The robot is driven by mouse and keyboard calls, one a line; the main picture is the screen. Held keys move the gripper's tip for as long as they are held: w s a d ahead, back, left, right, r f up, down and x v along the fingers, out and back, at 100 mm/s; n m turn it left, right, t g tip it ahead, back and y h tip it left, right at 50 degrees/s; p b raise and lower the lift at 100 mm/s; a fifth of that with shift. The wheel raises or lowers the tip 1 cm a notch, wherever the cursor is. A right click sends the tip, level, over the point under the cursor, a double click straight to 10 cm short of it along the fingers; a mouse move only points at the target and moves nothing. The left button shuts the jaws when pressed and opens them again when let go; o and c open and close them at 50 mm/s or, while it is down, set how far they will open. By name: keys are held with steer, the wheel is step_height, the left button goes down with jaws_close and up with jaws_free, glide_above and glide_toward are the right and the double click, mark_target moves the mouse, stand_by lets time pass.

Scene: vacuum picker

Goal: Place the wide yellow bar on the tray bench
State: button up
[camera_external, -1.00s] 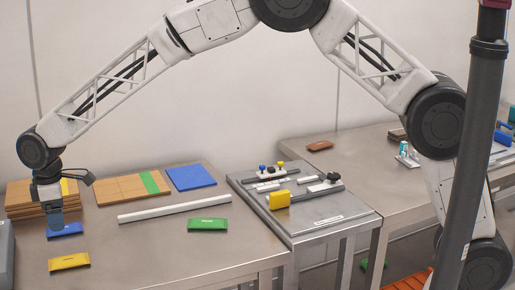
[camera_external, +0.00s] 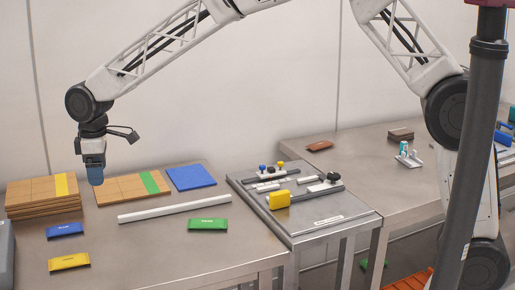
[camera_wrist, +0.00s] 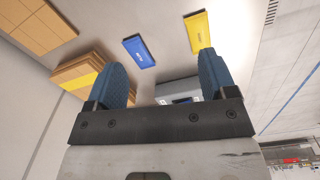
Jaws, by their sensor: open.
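A wide yellow bar (camera_external: 69,262) lies flat near the front left of the steel table. It also shows in the wrist view (camera_wrist: 198,31). My gripper (camera_external: 95,182) is raised above the table, near the wooden boards, and is apart from the bar. In the wrist view my two blue fingertips (camera_wrist: 162,75) are spread with nothing between them. A raised steel bench (camera_external: 340,211) with fixtures and a yellow block (camera_external: 279,200) stands right of the table. I cannot tell whether it is the tray bench.
A blue bar (camera_external: 65,230) and a green bar (camera_external: 208,225) lie on the table. Stacked wooden boards (camera_external: 42,202), a single board (camera_external: 125,190), a blue plate (camera_external: 191,178) and a long white rod (camera_external: 174,208) are nearby. The table front is mostly clear.

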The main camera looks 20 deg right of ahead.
steer(key=w+d+r+m, duration=0.15)
steer(key=d+r, duration=0.35)
steer(key=d, duration=0.6)
steer(key=w+d+r+m, duration=0.1)
steer(key=d+r+m, duration=0.3)
steer(key=d, duration=0.7)
steer(key=s+d+r+m+t, duration=0.1)
steer(key=s+d+r, duration=0.15)
steer(key=d, duration=0.75)
steer(key=s+d+r+m, duration=0.1)
steer(key=s+d+r, duration=0.15)
steer(key=d, duration=0.65)
steer(key=s+d+f+m+t, duration=0.1)
steer(key=s+d+m, duration=0.7)
steer(key=s+d, duration=1.7)
steer(key=shift+d+f, duration=0.65)
steer(key=shift+d, duration=0.4)
